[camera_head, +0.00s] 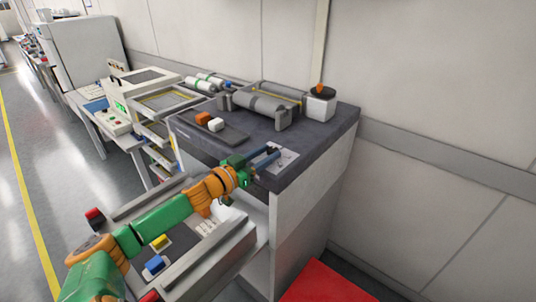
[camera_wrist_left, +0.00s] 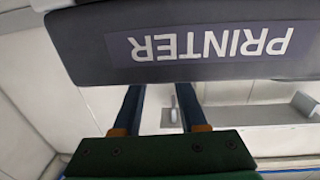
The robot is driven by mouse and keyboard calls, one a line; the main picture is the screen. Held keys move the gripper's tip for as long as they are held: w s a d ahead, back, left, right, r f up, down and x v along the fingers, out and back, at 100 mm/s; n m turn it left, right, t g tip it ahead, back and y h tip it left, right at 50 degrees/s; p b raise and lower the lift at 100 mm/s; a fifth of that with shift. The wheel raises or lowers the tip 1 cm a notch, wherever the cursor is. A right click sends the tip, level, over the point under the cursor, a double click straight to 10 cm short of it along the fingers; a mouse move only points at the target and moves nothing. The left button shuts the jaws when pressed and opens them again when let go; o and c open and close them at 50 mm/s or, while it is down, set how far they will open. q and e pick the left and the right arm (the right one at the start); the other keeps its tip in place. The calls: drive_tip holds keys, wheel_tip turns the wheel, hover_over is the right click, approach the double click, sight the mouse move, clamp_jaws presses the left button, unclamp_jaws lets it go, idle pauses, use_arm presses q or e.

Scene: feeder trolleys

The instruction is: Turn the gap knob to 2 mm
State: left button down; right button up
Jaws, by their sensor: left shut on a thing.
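My left gripper (camera_head: 266,158) reaches in from the left to the near corner of the dark printer top. Its two blue fingers are shut on a small dark knob, seemingly the gap knob (camera_head: 270,151), at a pale marked plate (camera_head: 286,158). The fingers hide most of the knob, and I cannot read its setting. In the left wrist view the fingers (camera_wrist_left: 159,100) stand apart, and their tips pass out of sight behind the dark edge with the upside-down PRINTER label (camera_wrist_left: 210,44). My right gripper is not in view.
On the printer top (camera_head: 330,122) stand a grey roller unit (camera_head: 262,108), a white box with an orange-pointed dark knob (camera_head: 320,103), and a dark strip with small blocks (camera_head: 226,134). A trolley bay lies below my left arm. A red mat (camera_head: 325,285) lies on the floor.

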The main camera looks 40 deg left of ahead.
use_arm(q)
drive_tip(key=shift+a+m+g+h+b, duration=0.25)
drive_tip(key=shift+m+h, duration=0.35)
drive_tip(key=shift+h, duration=0.3)
drive_tip(key=shift+a+m+g+h+b, duration=0.15)
drive_tip(key=shift+m+g+h, duration=0.1)
drive_tip(key=shift+m+h, duration=0.5)
drive_tip(key=shift+h, duration=0.45)
drive_tip(key=shift+d, duration=0.1)
drive_tip(key=c, duration=0.8)
unclamp_jaws()
drive_tip(key=o, duration=0.4)
drive_tip(key=shift+w+f, duration=0.1)
drive_tip(key=shift+w, duration=0.1)
drive_tip(key=shift+c, duration=0.2)
